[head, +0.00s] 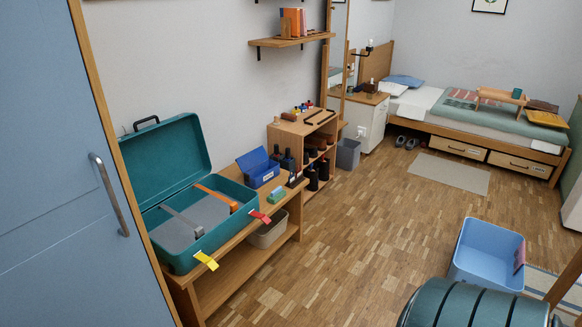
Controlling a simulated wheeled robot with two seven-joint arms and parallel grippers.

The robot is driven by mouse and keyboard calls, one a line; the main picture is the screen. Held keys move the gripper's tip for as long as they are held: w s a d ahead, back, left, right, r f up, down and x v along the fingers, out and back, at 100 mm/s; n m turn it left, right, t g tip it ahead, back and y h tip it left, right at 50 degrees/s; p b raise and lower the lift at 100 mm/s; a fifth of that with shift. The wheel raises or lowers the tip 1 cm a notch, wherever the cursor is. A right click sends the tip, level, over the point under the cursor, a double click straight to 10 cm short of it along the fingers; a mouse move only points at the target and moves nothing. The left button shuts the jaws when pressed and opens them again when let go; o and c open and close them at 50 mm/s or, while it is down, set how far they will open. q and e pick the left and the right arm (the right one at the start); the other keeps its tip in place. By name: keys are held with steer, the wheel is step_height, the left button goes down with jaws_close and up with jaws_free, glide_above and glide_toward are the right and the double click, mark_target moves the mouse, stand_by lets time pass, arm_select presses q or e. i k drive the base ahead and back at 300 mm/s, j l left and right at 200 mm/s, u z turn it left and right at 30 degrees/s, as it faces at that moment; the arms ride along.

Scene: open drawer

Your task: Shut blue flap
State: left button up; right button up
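A small blue box (264,178) with a white label on its front stands on the wooden bench, just right of the teal suitcase. Its blue flap (251,159) is open and stands tilted up at the back. The box's inside is dark and hard to make out. Neither of my grippers is in the head view.
The open teal suitcase (188,258) has its lid (165,160) raised against the wall. The bench (240,238) also carries a small green item (277,195). A blue wardrobe door (70,180) fills the left. A light-blue bin (486,254) stands at right; the middle floor is clear.

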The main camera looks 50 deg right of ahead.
mark_target(250, 159)
steer(key=z, duration=1.35)
steer(key=i+l+u, duration=0.1)
steer(key=i+l, duration=0.6)
steer(key=i, duration=0.4)
steer(key=i+l+u, duration=0.1)
steer(key=i+l, duration=0.65)
steer(key=i, duration=0.3)
steer(key=i+l+u, duration=0.1)
steer(key=i+l, duration=0.75)
steer(key=i, duration=0.15)
